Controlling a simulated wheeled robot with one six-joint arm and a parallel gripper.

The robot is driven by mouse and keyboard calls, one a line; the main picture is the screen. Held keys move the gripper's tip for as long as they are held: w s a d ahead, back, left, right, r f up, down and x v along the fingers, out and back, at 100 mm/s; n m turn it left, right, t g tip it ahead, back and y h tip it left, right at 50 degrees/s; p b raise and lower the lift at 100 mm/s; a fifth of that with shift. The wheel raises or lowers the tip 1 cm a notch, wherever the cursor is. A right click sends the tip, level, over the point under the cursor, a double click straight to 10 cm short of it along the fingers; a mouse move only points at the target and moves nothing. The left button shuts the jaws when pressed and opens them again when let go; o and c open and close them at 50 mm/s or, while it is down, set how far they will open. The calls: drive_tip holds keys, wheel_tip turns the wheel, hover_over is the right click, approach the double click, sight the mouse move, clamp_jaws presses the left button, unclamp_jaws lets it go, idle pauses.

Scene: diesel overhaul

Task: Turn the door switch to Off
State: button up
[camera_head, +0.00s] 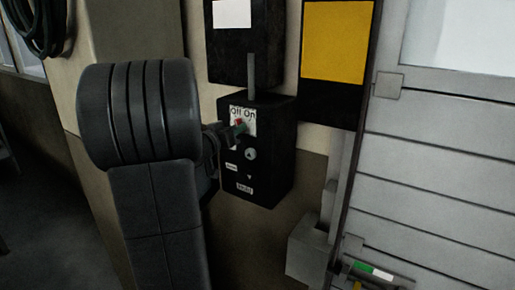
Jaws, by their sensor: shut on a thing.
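The door switch is on a black control box (274,165) fixed to the wall, under a white label (247,114) reading "Off On". The switch knob (239,126) shows some red and lies at the label's lower part, mostly covered by my gripper (234,132). My gripper reaches in from the left and is shut on the knob. Which way the knob points cannot be told clearly. My dark arm fills the left middle of the view and hides the box's left edge.
A round grey button (250,154) and small labels sit below the switch. Above is another black box (240,45) joined by a conduit. A yellow sign (337,41) hangs to the right, beside a grey slatted door (440,170). A coiled hose (38,25) hangs upper left.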

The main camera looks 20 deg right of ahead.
drive_tip(key=n, duration=0.5)
drive_tip(key=shift+f+n, duration=0.1)
drive_tip(key=shift+n, duration=0.3)
drive_tip(key=o, duration=1.5)
drive_tip(key=shift+w, duration=0.1)
drive_tip(key=shift+a, duration=0.1)
drive_tip(key=v, duration=0.7)
